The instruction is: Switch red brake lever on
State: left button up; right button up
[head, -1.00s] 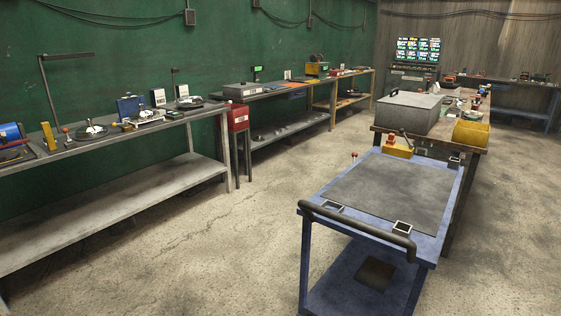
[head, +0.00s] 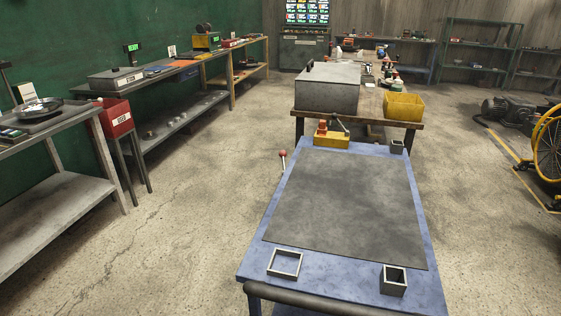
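A lever with a red knob (head: 282,154) stands at the left edge of the blue cart (head: 258,250), towards its far end. Its thin pale shaft runs down beside the cart's edge. A yellow block with a red-orange part on top (head: 331,138) sits at the cart's far end, with a dark handle rising at its right. Neither of my grippers shows in the head view.
The cart has a grey mat, a dark push bar (head: 320,300) and square metal sockets. A workbench with a grey box (head: 328,88) and yellow bin (head: 403,106) stands beyond. Open floor (head: 200,230) lies left of the cart. Yellow-wheeled machinery (head: 549,145) is at right.

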aim_at(283, 153)
jog(key=i+j+z, duration=0.1)
jog(key=z, duration=0.35)
jog(key=i+j+z, duration=0.15)
jog(key=j, duration=0.25)
jog(key=i+j+z, duration=0.1)
jog(key=j, duration=0.3)
jog(key=i+j+z, duration=0.15)
jog(key=j, duration=0.3)
jog(key=i+j+z, duration=0.15)
jog(key=j, duration=0.3)
jog(key=i+j+z, duration=0.1)
jog(key=j, duration=0.35)
jog(key=i+j, duration=0.1)
jog(key=j, duration=0.35)
jog(key=i+j, duration=0.1)
jog(key=j, duration=0.4)
jog(key=i+j, duration=0.1)
jog(key=j, duration=0.35)
jog(key=i+j, duration=0.1)
jog(key=j, duration=0.35)
jog(key=i+j, duration=0.1)
jog(key=j, duration=0.35)
jog(key=z, duration=0.05)
